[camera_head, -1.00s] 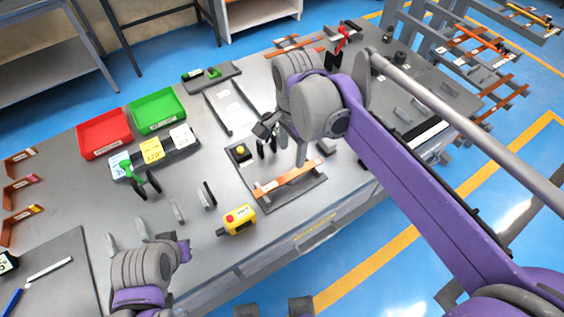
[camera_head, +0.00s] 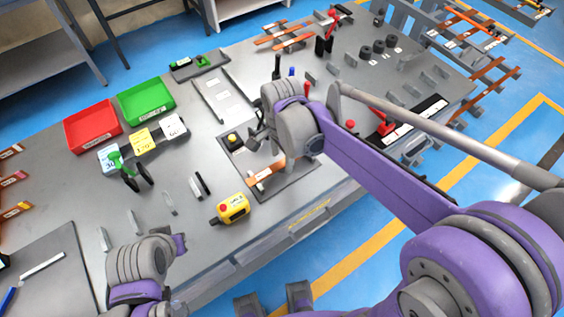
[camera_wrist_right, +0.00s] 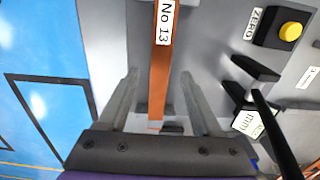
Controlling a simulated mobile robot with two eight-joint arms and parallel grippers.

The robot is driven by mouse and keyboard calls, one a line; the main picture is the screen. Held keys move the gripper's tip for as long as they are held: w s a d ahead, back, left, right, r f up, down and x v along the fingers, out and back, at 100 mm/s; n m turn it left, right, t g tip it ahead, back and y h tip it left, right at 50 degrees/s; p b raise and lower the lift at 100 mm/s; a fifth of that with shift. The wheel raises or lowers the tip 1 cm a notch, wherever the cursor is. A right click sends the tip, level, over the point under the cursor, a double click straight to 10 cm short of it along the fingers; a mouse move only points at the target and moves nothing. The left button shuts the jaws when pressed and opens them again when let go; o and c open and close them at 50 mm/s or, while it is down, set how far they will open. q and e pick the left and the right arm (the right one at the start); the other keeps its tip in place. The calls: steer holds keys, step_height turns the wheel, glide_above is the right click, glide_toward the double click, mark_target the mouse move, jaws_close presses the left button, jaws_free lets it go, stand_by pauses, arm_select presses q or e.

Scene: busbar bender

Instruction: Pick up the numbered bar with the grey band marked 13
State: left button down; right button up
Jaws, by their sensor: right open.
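The copper-orange bar labelled No 13 (camera_wrist_right: 163,62) runs upright through the middle of the right wrist view. Its label is near the top; I cannot make out a grey band. My right gripper (camera_wrist_right: 160,90) is open, with one finger on each side of the bar and a gap on both sides. In the head view the bar (camera_head: 265,174) lies on the grey bending plate, its right part hidden behind my right wrist. Whether the fingers reach down to the bar's height is unclear. Of my left arm only wrist parts show at lower left; its fingers cannot be made out.
A yellow control box (camera_head: 231,209) is at the table's front. Red (camera_head: 92,126) and green (camera_head: 147,102) bins stand at left. Other orange bars lie at the left edge.

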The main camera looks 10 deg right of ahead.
steer(key=shift+f, duration=0.2)
jaws_close()
steer(key=shift+r, duration=0.15)
stand_by(0.4)
